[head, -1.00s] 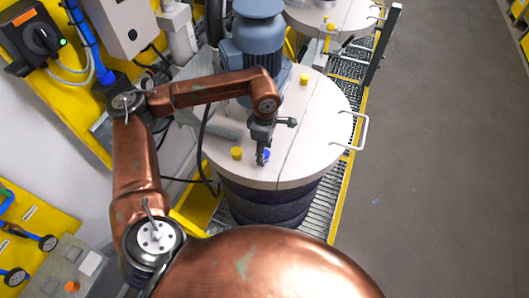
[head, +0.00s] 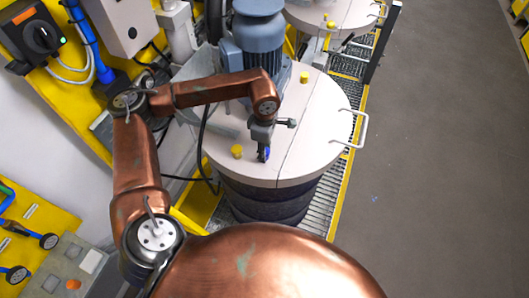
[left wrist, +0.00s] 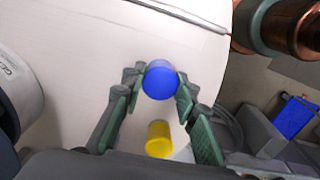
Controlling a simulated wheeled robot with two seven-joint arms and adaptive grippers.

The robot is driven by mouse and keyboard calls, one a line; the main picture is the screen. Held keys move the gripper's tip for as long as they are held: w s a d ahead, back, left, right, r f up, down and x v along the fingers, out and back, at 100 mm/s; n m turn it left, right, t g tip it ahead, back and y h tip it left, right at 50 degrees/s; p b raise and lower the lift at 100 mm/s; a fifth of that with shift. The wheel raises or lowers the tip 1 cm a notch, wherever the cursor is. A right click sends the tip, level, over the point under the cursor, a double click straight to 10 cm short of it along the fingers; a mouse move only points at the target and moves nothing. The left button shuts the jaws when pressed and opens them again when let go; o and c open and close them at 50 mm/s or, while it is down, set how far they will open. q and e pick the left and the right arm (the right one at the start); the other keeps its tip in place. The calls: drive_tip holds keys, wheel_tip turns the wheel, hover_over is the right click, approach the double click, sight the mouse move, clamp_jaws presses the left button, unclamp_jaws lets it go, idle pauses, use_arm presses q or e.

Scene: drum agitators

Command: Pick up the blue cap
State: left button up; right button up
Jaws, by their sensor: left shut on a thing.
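The blue cap (left wrist: 160,80) sits between the fingertips of my left gripper (left wrist: 158,92) in the left wrist view, with a finger against each side. In the head view my left gripper (head: 262,152) points down over the front part of the white drum lid (head: 310,140). Only a small bit of the blue cap (head: 267,153) shows there beside the fingers. My left gripper is shut on the cap. I cannot tell whether the cap still touches the lid. My right gripper is not in view.
A yellow cap (head: 237,151) is on the lid just left of my gripper; it also shows in the left wrist view (left wrist: 159,139). Another yellow cap (head: 304,77) and a blue-grey motor (head: 256,45) stand farther back. A handle (head: 352,130) juts out at right. Floor at right is clear.

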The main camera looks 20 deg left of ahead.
use_arm(q)
drive_tip(key=shift+r+b, duration=0.4)
drive_tip(key=shift+r, duration=0.1)
drive_tip(key=w+d+r+b, duration=0.4)
drive_tip(key=w+d+r, duration=0.2)
drive_tip(key=d+r, duration=0.6)
drive_tip(key=shift+d+b, duration=0.3)
drive_tip(key=shift+d, duration=0.05)
